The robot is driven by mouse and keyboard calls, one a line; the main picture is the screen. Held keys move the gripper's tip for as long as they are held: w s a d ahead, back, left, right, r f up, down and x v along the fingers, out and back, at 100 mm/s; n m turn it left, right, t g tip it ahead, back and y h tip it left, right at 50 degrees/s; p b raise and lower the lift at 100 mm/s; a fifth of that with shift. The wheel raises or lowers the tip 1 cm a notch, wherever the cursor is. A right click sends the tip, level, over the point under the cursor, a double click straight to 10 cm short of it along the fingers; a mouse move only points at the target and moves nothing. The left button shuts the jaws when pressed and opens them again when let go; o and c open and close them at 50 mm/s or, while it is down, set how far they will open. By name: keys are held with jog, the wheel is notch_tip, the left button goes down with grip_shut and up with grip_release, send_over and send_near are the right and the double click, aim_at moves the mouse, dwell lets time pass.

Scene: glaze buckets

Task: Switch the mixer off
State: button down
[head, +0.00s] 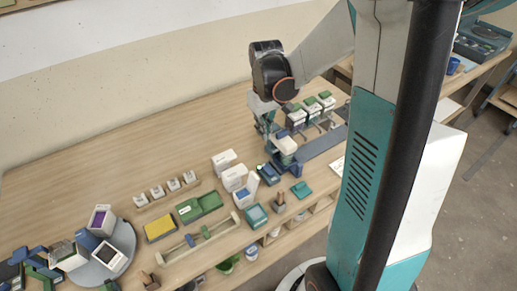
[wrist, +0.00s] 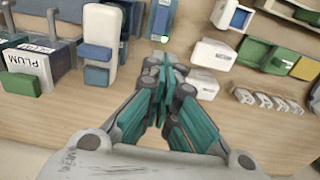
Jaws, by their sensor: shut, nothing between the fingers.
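A white and blue upright device, which looks like the mixer (wrist: 98,45), stands left of my gripper in the wrist view. In the head view its white top (head: 285,145) shows just below my gripper. A small dark-blue unit (wrist: 163,18) with a lit green spot lies just beyond my fingertips in the wrist view; I cannot tell if it is the mixer's switch. A dark-blue unit (head: 268,174) also shows beside the mixer in the head view. My gripper (wrist: 160,70) is shut and empty, above the bench. Contact with either is not clear.
Grey buckets with green parts, one labelled PLUM (wrist: 22,62), stand left of the mixer in the wrist view.

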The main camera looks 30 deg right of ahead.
aim_at(269, 170)
jog(key=shift+s+d+f, duration=0.1)
jog(key=shift+d+f, duration=0.05)
jog(key=shift+d, duration=0.05)
notch_tip(269, 170, down, 14)
jog(key=b, duration=0.5)
dwell(0.4)
jog(key=shift+f+b, duration=0.4)
jog(key=shift+b, duration=0.1)
jog(key=shift+r, duration=0.15)
